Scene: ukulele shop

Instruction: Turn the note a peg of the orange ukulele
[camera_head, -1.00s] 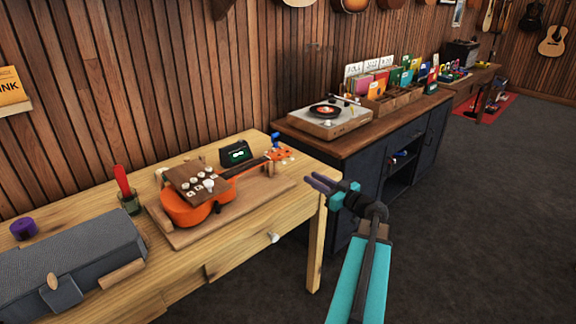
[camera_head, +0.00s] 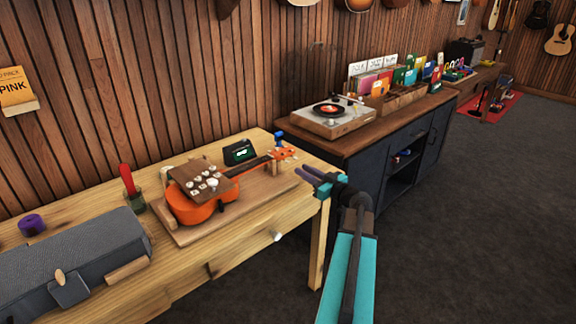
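The orange ukulele (camera_head: 203,210) lies on a wooden board on the light wooden workbench (camera_head: 240,244). Its headstock (camera_head: 284,153) points to the back right, and its pegs are too small to tell apart. A brown panel with several white knobs (camera_head: 205,182) covers part of its body. A small black tuner with a lit green display (camera_head: 239,153) stands behind the neck. My gripper (camera_head: 306,173) is at the right end of the bench, in front and to the right of the headstock and apart from it. Its two purple fingers are spread, with nothing seen between them.
A grey case (camera_head: 75,255) fills the bench's left side. A purple roll (camera_head: 31,224) and a cup with a red-handled tool (camera_head: 130,186) stand near it. A dark cabinet (camera_head: 368,190) with a turntable (camera_head: 332,115) stands behind my arm. Floor at right is clear.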

